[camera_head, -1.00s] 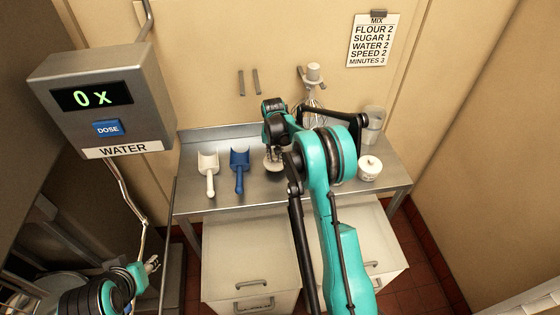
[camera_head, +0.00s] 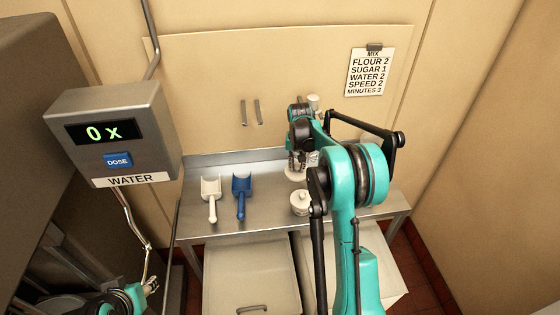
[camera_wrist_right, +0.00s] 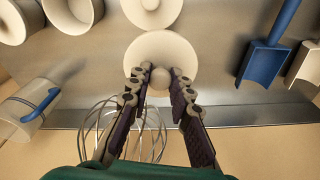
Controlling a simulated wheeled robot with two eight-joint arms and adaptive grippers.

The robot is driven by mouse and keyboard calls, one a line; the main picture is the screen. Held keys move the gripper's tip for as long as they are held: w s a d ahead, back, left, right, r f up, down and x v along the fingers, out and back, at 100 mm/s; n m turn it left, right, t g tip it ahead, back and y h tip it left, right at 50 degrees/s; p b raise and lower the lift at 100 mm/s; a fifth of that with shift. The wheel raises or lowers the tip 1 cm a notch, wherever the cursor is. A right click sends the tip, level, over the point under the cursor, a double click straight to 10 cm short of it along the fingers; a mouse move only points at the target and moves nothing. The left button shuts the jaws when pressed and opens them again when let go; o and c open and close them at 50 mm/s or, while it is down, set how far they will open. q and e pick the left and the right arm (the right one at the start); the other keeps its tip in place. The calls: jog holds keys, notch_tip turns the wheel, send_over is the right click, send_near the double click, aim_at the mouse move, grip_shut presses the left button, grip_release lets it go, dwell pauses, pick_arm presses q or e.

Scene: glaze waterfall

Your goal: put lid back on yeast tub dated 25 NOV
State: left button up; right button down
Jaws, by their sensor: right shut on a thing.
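My right gripper (camera_head: 297,168) is over the back of the steel table. In the right wrist view its fingers (camera_wrist_right: 160,82) are shut on the knob of a round white lid (camera_wrist_right: 160,57). The lid also shows under the gripper in the head view (camera_head: 294,176). A white tub (camera_head: 300,203) with a knob on top stands in front of it. It shows at the top edge of the wrist view (camera_wrist_right: 151,10). Other pale round containers (camera_wrist_right: 72,12) are at the wrist view's upper left. No date is readable. My left gripper (camera_head: 151,286) is low at the left, away from the table.
A white scoop (camera_head: 211,190) and a blue scoop (camera_head: 241,188) lie on the table's left part. A whisk (camera_wrist_right: 128,140) hangs close to my right fingers. A clear jug with a blue handle (camera_wrist_right: 28,103) is nearby. A water dispenser (camera_head: 115,130) is at the left.

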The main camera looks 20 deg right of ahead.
pick_arm(q)
notch_tip(320, 180, up, 6)
jog(key=p, duration=0.5)
pick_arm(e)
jog(key=s+d+m, duration=0.2)
jog(key=s+d, duration=0.9)
jog(key=d, duration=0.1)
pick_arm(q)
jog(key=shift+f+b, duration=2)
jog(key=shift+f, duration=0.1)
pick_arm(e)
notch_tip(320, 180, down, 7)
jog(key=shift+w, duration=0.2)
jog(key=shift+d, duration=0.1)
pick_arm(q)
jog(key=shift+f+b, duration=0.4)
jog(key=shift+b, duration=0.05)
jog(key=shift+f+b, duration=0.55)
jog(key=shift+f, duration=0.05)
pick_arm(e)
jog(key=shift+f, duration=0.15)
jog(key=c, duration=0.8)
grip_release()
